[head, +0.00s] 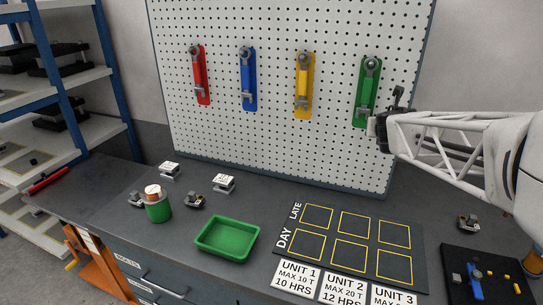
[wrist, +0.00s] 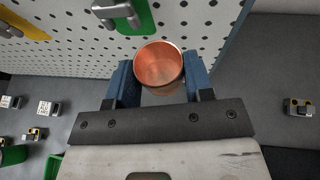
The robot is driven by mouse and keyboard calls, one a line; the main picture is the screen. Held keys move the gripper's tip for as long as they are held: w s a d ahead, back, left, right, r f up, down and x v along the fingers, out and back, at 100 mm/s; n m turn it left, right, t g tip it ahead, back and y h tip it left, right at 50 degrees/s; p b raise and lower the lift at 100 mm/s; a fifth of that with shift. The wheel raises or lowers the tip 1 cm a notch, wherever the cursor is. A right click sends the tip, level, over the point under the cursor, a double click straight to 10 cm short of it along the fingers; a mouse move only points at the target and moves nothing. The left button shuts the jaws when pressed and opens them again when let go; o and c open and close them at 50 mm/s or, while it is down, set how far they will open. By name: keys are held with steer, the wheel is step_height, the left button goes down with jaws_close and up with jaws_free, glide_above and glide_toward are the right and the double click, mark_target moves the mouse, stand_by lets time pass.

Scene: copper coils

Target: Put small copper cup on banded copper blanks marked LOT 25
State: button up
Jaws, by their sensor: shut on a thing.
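The small copper cup (wrist: 160,66) sits between the two blue fingers of my gripper (wrist: 158,84) in the wrist view, its round open mouth facing the camera. The fingers are shut on its sides. In the head view my gripper (head: 380,128) is high at the right, in front of the pegboard near the green strip; the cup is not clear there. Two small blocks with white labels, one at the back left (head: 169,170) and one right of it (head: 223,183), lie on the bench. Their print is too small to read, so I cannot tell which is LOT 25.
A green cylinder with a copper-coloured top (head: 157,205), a green tray (head: 227,238) and small metal pieces (head: 194,201) stand on the bench. A dark board with yellow squares (head: 330,238) lies at centre right. The pegboard (head: 220,120) rises behind the bench.

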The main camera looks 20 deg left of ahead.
mark_target(152, 192)
steer(key=s+a+f, duration=0.2)
steer(key=s+a, duration=0.3)
steer(key=a, duration=1.2)
steer(key=s+a+f+n+y, duration=0.1)
steer(key=s+a+f, duration=0.2)
steer(key=a, duration=1.5)
steer(key=s+a+f+n+y, duration=0.1)
steer(key=s+a+f, duration=0.2)
steer(key=s+a, duration=0.5)
steer(key=a, duration=0.9)
steer(key=shift+a+f+g, duration=0.25)
steer(key=shift+a+g, duration=0.05)
steer(key=shift+a, duration=0.1)
steer(key=shift+y, duration=0.4)
steer(key=s+a, duration=0.3)
steer(key=s+a+f, duration=0.1)
steer(key=s+a, duration=0.7)
steer(key=shift+a+f, duration=0.15)
steer(key=shift+f, duration=0.25)
steer(key=shift+s+a, duration=0.3)
steer(key=shift+s, duration=0.15)
steer(key=shift+f, duration=2.05)
